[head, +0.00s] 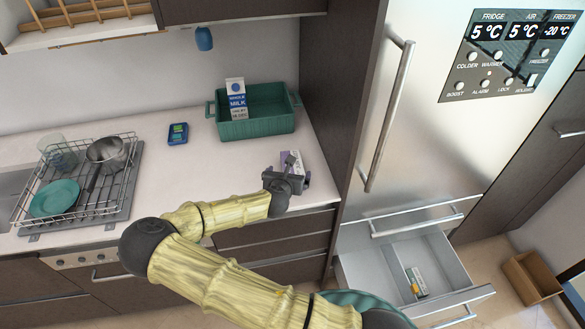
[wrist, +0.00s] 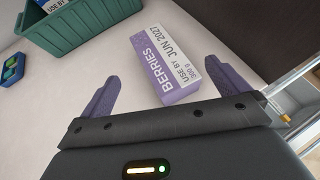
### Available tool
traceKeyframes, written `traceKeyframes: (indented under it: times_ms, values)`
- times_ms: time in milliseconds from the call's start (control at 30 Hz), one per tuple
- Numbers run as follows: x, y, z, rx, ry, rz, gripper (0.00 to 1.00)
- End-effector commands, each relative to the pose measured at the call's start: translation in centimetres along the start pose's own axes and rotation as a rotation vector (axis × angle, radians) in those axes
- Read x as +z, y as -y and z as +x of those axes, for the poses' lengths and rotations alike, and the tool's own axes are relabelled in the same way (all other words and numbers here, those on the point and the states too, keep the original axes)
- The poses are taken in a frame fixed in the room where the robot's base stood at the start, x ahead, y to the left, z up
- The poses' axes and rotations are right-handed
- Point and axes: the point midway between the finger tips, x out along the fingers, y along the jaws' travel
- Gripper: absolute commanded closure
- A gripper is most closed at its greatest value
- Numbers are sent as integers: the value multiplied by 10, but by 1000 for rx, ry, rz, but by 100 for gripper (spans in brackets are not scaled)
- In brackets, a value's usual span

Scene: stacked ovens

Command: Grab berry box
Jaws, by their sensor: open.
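The berry box (wrist: 167,62) is a white and purple carton marked "BERRIES". It lies on the white counter in front of the green crate. In the head view the berry box (head: 291,160) shows just beyond my gripper (head: 286,174), partly hidden by it. In the wrist view my gripper (wrist: 165,90) is open, with its two purple fingers spread apart. The near end of the box is between the fingers, closer to the right one, and most of the box extends past the fingertips. I cannot tell whether a finger touches it.
A green crate (head: 258,127) with a milk carton (head: 237,98) stands behind the box. A blue device (head: 178,134) lies left of it. A dish rack (head: 118,154) is at far left. The fridge (head: 440,120) stands right, with an open drawer (head: 375,273) below.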

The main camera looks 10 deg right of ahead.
Motion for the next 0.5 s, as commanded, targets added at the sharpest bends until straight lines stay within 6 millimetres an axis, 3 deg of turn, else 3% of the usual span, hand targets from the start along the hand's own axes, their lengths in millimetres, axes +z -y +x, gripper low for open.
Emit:
traceKeyframes:
  times_ms: [200, 500]
  values:
    - [0, 0, 25, 0, -1, 1, 0]
    - [0, 0, 26, 0, 0, 1, 0]
